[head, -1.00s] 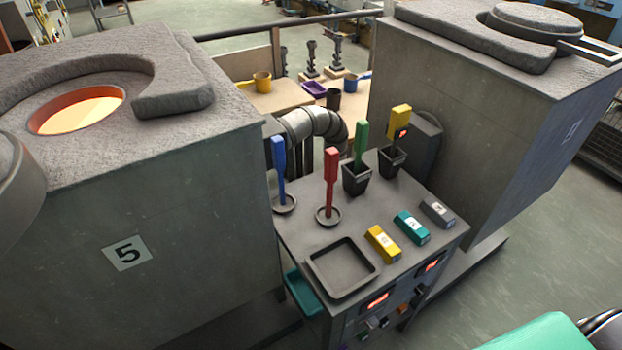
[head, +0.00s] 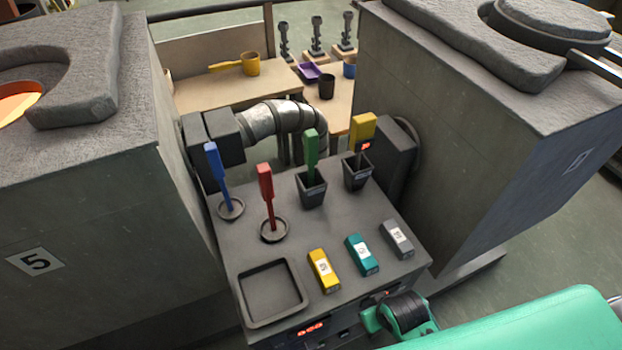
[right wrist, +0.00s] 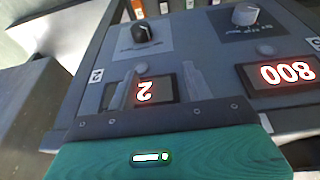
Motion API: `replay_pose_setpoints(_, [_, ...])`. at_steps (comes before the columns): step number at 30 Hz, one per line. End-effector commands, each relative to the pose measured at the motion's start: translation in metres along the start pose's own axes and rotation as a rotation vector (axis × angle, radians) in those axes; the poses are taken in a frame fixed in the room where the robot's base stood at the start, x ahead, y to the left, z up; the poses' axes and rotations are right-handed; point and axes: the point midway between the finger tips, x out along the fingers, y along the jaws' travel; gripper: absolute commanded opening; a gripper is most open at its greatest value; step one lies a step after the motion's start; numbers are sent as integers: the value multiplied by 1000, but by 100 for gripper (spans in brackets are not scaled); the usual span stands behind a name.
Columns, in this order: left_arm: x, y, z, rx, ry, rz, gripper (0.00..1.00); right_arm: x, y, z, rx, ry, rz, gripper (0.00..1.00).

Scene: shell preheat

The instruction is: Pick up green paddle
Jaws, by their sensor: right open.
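The green paddle (head: 311,148) stands upright in a dark square cup (head: 312,192) at the back of the grey console top (head: 332,231). The lower end of the paddle is hidden inside the cup. In the head view my right arm comes in at the lower right, with its wrist in front of the console's front edge, well short of the paddle. In the right wrist view my right gripper (right wrist: 162,86) is open and empty, facing the console's front panel. The paddle is not in that view. My left gripper is not in view.
A yellow paddle (head: 362,130) stands in a second cup (head: 357,172) close to the right. A red paddle (head: 266,192) and blue paddle (head: 214,166) stand in round dishes to the left. A tray (head: 272,291) and yellow, teal and grey blocks lie nearer. Furnaces flank both sides.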

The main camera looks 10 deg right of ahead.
Motion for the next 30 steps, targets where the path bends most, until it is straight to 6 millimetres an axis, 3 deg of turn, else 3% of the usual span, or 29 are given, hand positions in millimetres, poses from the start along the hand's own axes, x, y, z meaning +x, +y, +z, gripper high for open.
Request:
replay_pose_setpoints(1, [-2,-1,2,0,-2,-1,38,-18,1,-8,1,21,2,51])
replay_pose_setpoints(9, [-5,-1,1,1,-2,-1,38,-96,3,-39,8,120,8,51])
replay_pose_setpoints(20, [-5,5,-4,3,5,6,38,-124,-4,-172,21,629,6,51])
replay_pose_setpoints(24, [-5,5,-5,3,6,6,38,-152,-10,-229,21,880,-6,51])
replay_pose_setpoints(27, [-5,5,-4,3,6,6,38,-176,-15,-262,19,1044,-17,51])
replay_pose_setpoints(30, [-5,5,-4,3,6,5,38,-195,-19,-282,15,1160,-28,51])
